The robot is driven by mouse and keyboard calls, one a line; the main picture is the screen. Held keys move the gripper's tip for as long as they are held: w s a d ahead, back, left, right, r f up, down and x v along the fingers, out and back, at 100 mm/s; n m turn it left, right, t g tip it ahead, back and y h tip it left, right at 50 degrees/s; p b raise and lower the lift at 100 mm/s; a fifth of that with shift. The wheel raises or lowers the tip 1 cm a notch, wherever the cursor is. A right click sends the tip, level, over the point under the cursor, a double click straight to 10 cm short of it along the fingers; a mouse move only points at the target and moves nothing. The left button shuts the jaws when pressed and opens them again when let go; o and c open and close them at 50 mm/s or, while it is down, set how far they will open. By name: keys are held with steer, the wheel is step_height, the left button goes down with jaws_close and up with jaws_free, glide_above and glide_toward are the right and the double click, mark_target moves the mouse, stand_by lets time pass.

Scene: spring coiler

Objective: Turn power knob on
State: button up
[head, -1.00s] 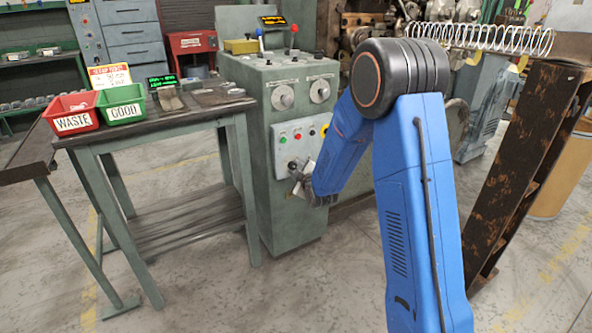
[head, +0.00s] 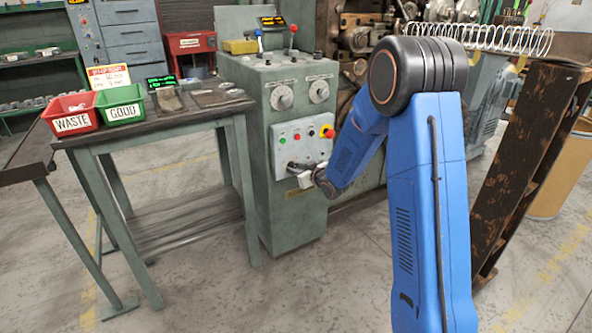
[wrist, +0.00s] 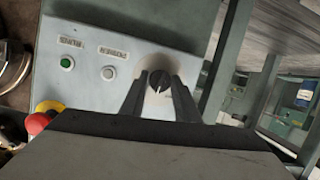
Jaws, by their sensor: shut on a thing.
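The power knob (wrist: 157,80) is a small black rotary knob with a pale pointer line, on the light panel (wrist: 95,88) of the grey-green machine. In the wrist view my gripper (wrist: 158,88) has one finger on each side of the knob, shut on it. In the head view my gripper (head: 303,174) is at the lower left of the control panel (head: 290,136). There the knob is mostly hidden by the gripper and too small to read.
A green button (wrist: 67,62) and a white button (wrist: 108,73) sit beside the knob. A red emergency stop (wrist: 40,120) on a yellow base is close to my gripper's body. A work table (head: 150,135) with red and green bins stands left of the machine.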

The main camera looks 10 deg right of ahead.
steer(key=shift+d+f+m+y, duration=0.1)
steer(key=shift+m+y, duration=0.6)
steer(key=shift+m, duration=0.8)
steer(key=shift+d+f+m+y, duration=0.1)
steer(key=shift+m+y, duration=0.6)
steer(key=shift+m, duration=0.8)
steer(key=shift+r, duration=0.1)
steer(key=o, duration=1)
steer(key=shift+o, duration=0.2)
steer(key=v, duration=1.7)
steer(key=shift+d+r, duration=0.15)
steer(key=shift+d, duration=0.05)
